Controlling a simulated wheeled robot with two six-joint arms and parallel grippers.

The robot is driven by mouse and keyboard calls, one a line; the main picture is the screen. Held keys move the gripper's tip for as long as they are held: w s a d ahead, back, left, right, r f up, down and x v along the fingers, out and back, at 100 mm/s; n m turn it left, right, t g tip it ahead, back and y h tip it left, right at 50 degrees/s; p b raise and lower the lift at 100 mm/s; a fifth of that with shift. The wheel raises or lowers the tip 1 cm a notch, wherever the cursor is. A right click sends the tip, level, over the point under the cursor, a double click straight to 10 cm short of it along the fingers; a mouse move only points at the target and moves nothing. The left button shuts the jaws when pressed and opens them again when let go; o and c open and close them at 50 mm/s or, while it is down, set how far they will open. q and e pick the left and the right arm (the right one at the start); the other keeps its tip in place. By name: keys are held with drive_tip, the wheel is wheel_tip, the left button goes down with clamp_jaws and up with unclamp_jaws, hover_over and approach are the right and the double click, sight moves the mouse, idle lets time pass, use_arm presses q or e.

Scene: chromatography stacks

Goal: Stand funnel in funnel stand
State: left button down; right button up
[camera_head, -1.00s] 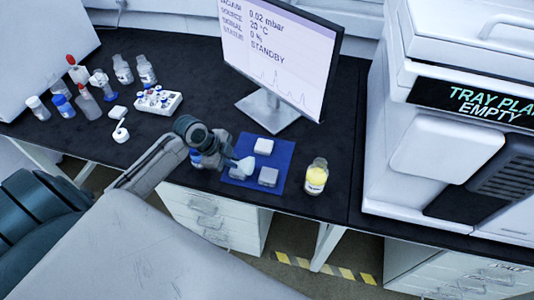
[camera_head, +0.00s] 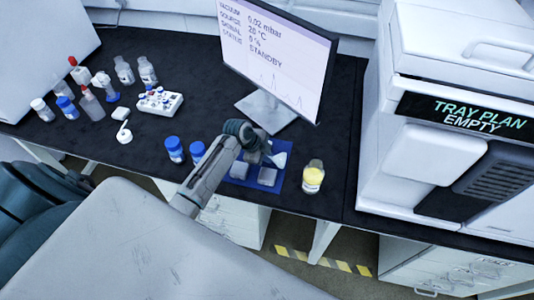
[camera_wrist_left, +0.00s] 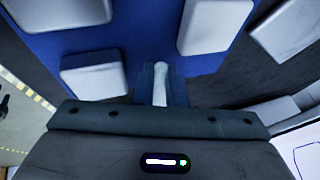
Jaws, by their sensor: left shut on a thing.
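The funnel (camera_head: 279,159), a small pale cone, is at the tip of my left gripper (camera_head: 268,154), above the right part of the blue mat. My left gripper is shut on it. In the left wrist view, a white narrow piece of the funnel (camera_wrist_left: 160,84) shows between the fingers (camera_wrist_left: 160,90). A small white piece with a ring (camera_head: 123,134) and a square part stands on the bench to the left; it looks like the funnel stand. My right gripper is not in view.
Pale blocks (camera_head: 267,176) lie on the blue mat (camera_head: 290,183). A yellow-filled bottle (camera_head: 313,178) stands just right of it. Blue-capped bottles (camera_head: 175,149) stand left of the mat. A white vial rack (camera_head: 159,102), several bottles and a monitor (camera_head: 277,58) are farther back.

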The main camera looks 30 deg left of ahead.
use_arm(q)
drive_tip(key=shift+f, duration=0.15)
drive_tip(key=c, duration=1.9)
unclamp_jaws()
drive_tip(key=o, duration=0.4)
